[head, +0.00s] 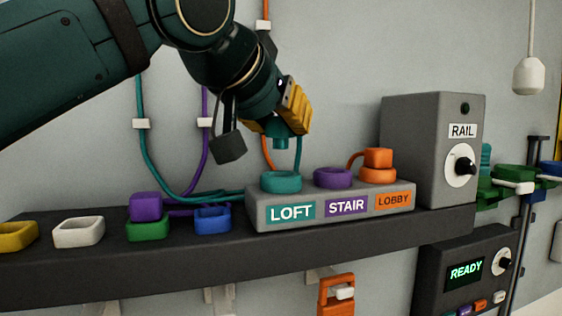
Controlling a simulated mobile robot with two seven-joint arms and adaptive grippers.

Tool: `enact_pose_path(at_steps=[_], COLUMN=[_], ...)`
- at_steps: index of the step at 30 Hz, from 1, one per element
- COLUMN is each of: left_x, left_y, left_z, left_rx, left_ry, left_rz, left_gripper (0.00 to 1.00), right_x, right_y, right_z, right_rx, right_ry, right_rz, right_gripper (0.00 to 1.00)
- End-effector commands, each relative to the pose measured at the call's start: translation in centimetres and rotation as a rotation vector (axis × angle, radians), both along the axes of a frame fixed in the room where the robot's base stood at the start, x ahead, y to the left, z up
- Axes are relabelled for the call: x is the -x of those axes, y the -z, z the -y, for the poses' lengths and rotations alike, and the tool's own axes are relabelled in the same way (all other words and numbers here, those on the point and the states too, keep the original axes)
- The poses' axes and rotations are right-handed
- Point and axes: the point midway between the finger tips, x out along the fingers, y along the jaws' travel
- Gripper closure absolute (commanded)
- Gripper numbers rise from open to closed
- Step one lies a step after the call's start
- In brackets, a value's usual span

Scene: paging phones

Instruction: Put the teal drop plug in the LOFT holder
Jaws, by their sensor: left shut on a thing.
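My left gripper (281,116), with yellow fingers, points down above the LOFT end of the grey holder block. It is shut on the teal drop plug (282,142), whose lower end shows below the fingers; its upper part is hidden. The LOFT holder (281,182) is a teal ring on top of the block, above the teal LOFT label (291,212). The plug hangs almost straight above this ring, with a visible gap between them. My right gripper is not in view.
Beside LOFT are the purple STAIR ring (333,178), empty, and the LOBBY ring with an orange plug (378,158). A purple plug (146,206) sits on a green cup (148,229) at left. The RAIL box (427,150) stands right. Teal and purple cords hang behind.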

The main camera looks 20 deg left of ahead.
Motion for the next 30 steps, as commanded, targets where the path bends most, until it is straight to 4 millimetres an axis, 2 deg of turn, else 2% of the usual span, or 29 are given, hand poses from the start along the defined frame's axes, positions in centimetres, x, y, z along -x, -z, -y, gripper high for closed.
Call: enact_pose_path(at_steps=[10,26,27,28,30], left_x=[0.0,0.0,0.0,0.0,0.0], left_y=[4.1,4.9,4.8,4.8,4.8], left_z=[0.0,0.0,0.0,0.0,0.0], left_rx=[0.000,0.001,0.001,0.001,0.001], left_ry=[0.000,0.000,0.000,0.000,0.000], left_rz=[0.000,0.001,0.001,0.001,0.001], left_gripper=[1.00,1.00,0.48,0.39,0.39], right_x=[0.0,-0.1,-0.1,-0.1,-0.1], right_y=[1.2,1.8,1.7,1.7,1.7], right_z=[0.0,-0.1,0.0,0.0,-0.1], right_rx=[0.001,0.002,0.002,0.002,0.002], right_ry=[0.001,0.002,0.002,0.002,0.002], right_rz=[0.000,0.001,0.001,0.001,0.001], right_gripper=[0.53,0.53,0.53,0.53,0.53])
